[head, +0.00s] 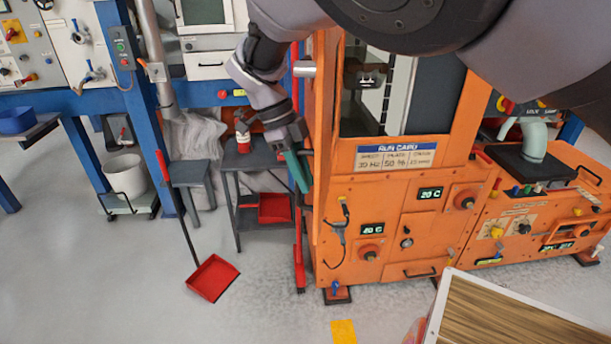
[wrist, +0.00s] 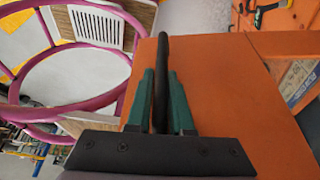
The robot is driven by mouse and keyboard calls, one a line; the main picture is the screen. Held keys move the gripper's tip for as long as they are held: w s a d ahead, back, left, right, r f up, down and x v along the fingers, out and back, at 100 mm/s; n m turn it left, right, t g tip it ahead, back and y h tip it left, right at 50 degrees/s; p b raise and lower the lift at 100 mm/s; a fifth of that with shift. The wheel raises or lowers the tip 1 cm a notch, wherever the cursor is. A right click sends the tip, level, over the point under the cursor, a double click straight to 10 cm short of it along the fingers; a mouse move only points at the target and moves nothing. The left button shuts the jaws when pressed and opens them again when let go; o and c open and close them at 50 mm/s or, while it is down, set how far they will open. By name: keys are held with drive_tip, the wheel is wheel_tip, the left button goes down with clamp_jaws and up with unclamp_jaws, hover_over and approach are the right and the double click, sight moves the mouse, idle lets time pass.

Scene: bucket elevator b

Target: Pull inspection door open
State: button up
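The inspection door (wrist: 225,100) shows in the wrist view as a plain orange panel with a dark upright bar handle (wrist: 162,55). In the head view the door (head: 326,130) is a narrow orange strip, seen nearly edge-on at the left of the orange machine. It stands at an angle to the machine's front; how far it is open I cannot tell. My gripper (wrist: 161,100) has its green fingers on both sides of the handle, close against it. My gripper (head: 298,170) also shows in the head view at the door's left side, where the handle is mostly hidden.
The orange machine (head: 380,220) has a run card (head: 396,157) below its window. A small dark table (head: 250,160) and a red dustpan (head: 213,278) stand left of the door. A wooden-topped box (head: 510,315) is at the front right. Floor at front left is clear.

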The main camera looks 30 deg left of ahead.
drive_tip(key=o, duration=0.3)
drive_tip(key=shift+r, duration=0.1)
drive_tip(key=v, duration=1)
drive_tip(key=shift+r, duration=0.3)
drive_tip(key=shift+s+a, duration=0.1)
